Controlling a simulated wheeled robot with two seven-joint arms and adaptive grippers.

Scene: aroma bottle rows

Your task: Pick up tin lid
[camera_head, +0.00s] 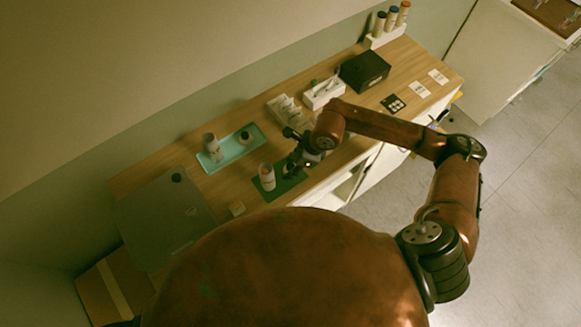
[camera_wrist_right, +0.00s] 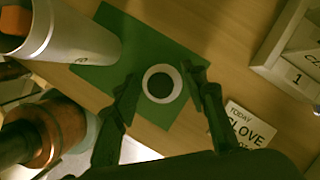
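The tin lid (camera_wrist_right: 161,84), a small pale ring with a dark round middle, lies on the green mat (camera_wrist_right: 180,50) in the right wrist view. My right gripper (camera_wrist_right: 163,80) is open, with one finger on each side of the lid and small gaps visible. In the head view my right gripper (camera_head: 296,160) is over the green mat (camera_head: 285,188) and hides the lid. A pale open tin (camera_wrist_right: 75,38) with something orange inside stands on the mat left of the fingers; the tin also shows in the head view (camera_head: 267,181). My left gripper is not in view.
A teal tray (camera_head: 228,157) with a tin (camera_head: 212,147) and a small dark-topped item stands behind. White holders (camera_head: 322,94), a black box (camera_head: 364,71) and a bottle rack (camera_head: 384,39) stand along the table. A clove card (camera_wrist_right: 250,123) lies beside the mat.

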